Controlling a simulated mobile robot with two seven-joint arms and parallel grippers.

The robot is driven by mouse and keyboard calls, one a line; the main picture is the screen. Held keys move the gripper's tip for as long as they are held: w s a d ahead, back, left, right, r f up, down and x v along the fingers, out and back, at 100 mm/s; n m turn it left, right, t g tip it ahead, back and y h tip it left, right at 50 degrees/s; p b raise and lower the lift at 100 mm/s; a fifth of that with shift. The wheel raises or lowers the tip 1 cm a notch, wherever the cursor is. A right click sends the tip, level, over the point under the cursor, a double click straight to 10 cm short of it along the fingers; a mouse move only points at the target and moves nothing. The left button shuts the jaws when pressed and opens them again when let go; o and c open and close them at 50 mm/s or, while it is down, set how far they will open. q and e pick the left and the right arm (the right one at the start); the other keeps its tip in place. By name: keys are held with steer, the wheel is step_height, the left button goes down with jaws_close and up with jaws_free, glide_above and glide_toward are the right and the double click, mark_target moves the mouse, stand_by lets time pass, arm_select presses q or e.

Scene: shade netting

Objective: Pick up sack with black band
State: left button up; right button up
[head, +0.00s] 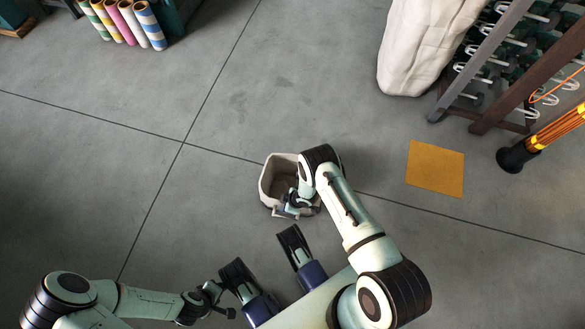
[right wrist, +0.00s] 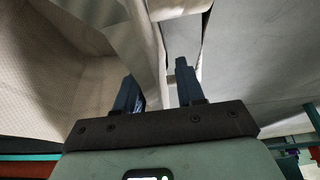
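A small beige open-topped sack (head: 268,185) stands upright on the floor near the middle of the head view. No black band can be made out on it. My right gripper (head: 292,210) is at its near rim, and my wrist hides its right side. In the right wrist view, my right gripper (right wrist: 160,88) is open, with a finger on each side of the sack's pale fabric wall (right wrist: 148,35). A gap shows beside the right finger. My left gripper (head: 218,303) is low in the head view, small and dark, away from the sack; its opening is unclear.
A tall white sack (head: 425,45) stands at the upper right beside a rack with hooks (head: 500,60). An orange square (head: 435,168) lies on the floor. A black-footed post (head: 515,155) stands at the right. Coloured rolls (head: 125,22) are at the upper left. Floor left of the sack is clear.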

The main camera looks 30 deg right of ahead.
stand_by(0.3)
jaws_close()
stand_by(1.3)
